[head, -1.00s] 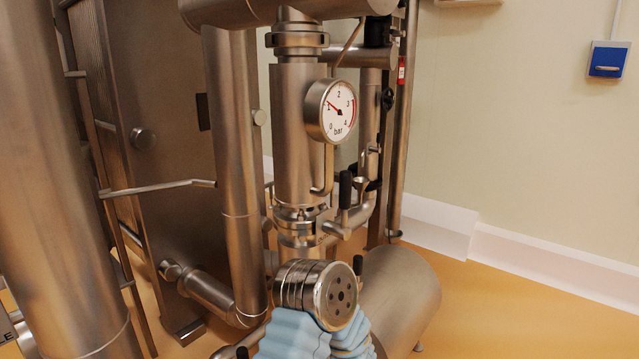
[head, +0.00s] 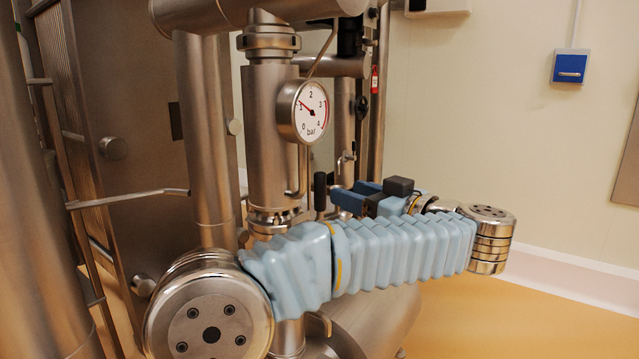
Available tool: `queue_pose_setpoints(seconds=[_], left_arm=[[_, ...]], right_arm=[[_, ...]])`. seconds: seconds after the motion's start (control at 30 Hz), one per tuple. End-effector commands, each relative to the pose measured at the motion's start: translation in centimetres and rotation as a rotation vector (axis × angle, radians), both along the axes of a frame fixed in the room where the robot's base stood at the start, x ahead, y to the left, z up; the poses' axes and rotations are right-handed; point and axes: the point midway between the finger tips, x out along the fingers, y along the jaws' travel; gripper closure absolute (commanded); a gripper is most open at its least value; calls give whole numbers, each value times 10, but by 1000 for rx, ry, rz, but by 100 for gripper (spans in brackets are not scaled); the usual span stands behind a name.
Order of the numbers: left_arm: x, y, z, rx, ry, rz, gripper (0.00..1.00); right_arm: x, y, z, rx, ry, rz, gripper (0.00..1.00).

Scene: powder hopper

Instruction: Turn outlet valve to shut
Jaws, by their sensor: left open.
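A valve lever with an upright black grip (head: 320,186) stands beside the vertical steel pipe (head: 273,135), below the pressure gauge. I take it for the outlet valve's handle. The valve body and the lever's lower part are hidden behind my light-blue sleeved arm. My left gripper (head: 347,194) has blue fingers and a black block. It is open and empty, just right of the black grip, with its fingers pointing left. I cannot tell whether they touch the grip or are in front of it. My right gripper is not in view.
The round gauge (head: 303,111) reads a little above 1 bar. A thick pipe (head: 208,140) and a thin rod (head: 128,196) are on the left. A rounded steel vessel (head: 375,325) lies below my arm. A blue wall box (head: 570,67) hangs right, above open floor.

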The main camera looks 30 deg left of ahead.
Motion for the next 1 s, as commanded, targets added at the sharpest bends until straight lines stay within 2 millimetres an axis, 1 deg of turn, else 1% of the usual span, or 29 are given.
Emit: queue_pose_setpoints(seconds=[0.03,0.1,0.2,0.33,0.5,0.8,0.83,1.0], left_arm=[[3,13,-1,0,-1,5,51],[8,29,-1,1,-1,4,51],[15,50,-1,1,-1,3,51],[22,71,-1,2,0,2,51],[27,85,-1,3,-1,-1,51],[28,88,0,3,-1,-2,51],[28,88,-1,3,-1,-2,52],[28,88,-1,3,-1,-2,78]], right_arm=[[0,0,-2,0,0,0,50],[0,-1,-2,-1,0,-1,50],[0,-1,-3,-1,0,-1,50],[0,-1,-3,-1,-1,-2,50],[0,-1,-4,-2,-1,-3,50],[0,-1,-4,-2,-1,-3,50],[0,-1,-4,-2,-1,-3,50],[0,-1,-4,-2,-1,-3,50]])
